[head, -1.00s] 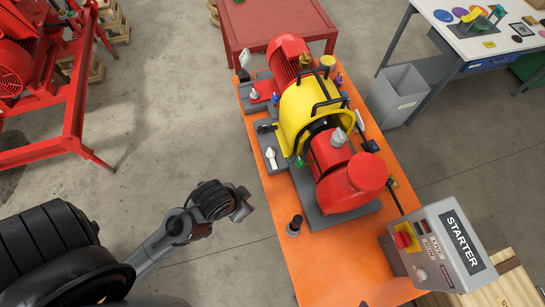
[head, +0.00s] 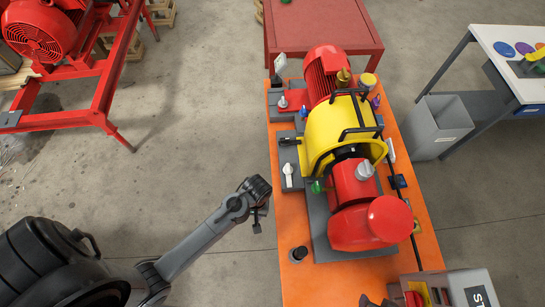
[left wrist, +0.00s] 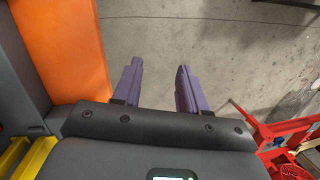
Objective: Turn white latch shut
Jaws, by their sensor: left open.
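The white latch (head: 288,172) is a small upright-looking handle on a grey plate at the left edge of the orange skid (head: 300,280), left of the yellow guard (head: 323,130). My left gripper (head: 257,222) is in the head view, just off the skid's left edge, below and left of the latch and apart from it. Its fingers are small and partly hidden there. In the left wrist view its two purple fingers (left wrist: 158,90) stand apart with only floor between them. The latch does not show in the wrist view.
A black knob (head: 298,253) stands on the skid below the latch. The grey starter box (head: 440,290) is at lower right.

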